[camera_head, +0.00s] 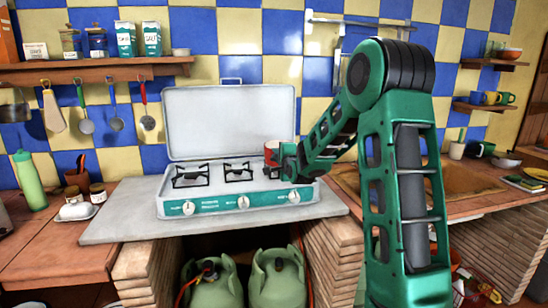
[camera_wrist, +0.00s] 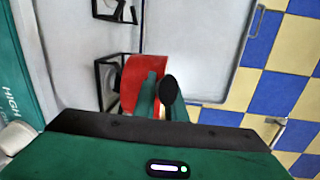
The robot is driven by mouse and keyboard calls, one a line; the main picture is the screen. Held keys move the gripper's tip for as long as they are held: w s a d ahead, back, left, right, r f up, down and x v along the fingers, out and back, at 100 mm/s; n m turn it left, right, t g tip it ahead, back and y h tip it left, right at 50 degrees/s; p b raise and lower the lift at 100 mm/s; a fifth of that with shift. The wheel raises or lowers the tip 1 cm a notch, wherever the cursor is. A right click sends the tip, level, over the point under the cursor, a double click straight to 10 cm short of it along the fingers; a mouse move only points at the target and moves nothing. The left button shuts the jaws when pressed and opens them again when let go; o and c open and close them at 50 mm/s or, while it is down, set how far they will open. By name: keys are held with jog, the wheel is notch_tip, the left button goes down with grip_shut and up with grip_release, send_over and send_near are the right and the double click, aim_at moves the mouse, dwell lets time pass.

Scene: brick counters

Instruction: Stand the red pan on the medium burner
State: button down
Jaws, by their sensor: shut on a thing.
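The red pan (camera_head: 271,153) is at the right end of the white camping stove (camera_head: 214,189), over or close to the rightmost burner. It also shows in the wrist view (camera_wrist: 130,80), beside and partly over a black burner grate (camera_wrist: 103,72). My gripper (camera_head: 288,162) is at the pan's right side, its green fingers (camera_wrist: 157,97) shut on the pan's handle, whose black end (camera_wrist: 168,89) shows. The left burner (camera_head: 189,178) and middle burner (camera_head: 238,174) are bare. Whether the pan's base touches the grate is hidden.
The stove's lid (camera_head: 230,120) stands open behind the burners. Three knobs line the teal front panel. A shelf (camera_head: 90,72) with hanging utensils is at the left. A brown sink (camera_head: 375,190) lies right, partly behind my arm. Two green gas bottles (camera_head: 277,280) stand below.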

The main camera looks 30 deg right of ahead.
jog(key=c, duration=1.8)
grip_release()
jog(key=shift+f, duration=0.1)
jog(key=shift+s+r, duration=0.25)
jog(key=shift+r, duration=0.05)
jog(key=s+a+f+n+g+y, duration=0.1)
jog(key=s+a+f+n+g, duration=0.2)
jog(key=s, duration=1.5)
jog(key=s+a+f+n+g+y, duration=0.1)
jog(key=s+a+f+n+g, duration=0.2)
jog(key=s, duration=1.5)
jog(key=s+a+f+n+g+y, duration=0.2)
jog(key=s+n+g, duration=0.6)
jog(key=s, duration=1.1)
jog(key=shift+s+a+f+n+g, duration=0.1)
jog(key=shift+a+f+n+g, duration=0.15)
jog(key=shift+g, duration=0.35)
jog(key=shift+a+f+n+g, duration=0.2)
jog(key=shift+f+g, duration=0.15)
jog(key=shift+g, duration=0.25)
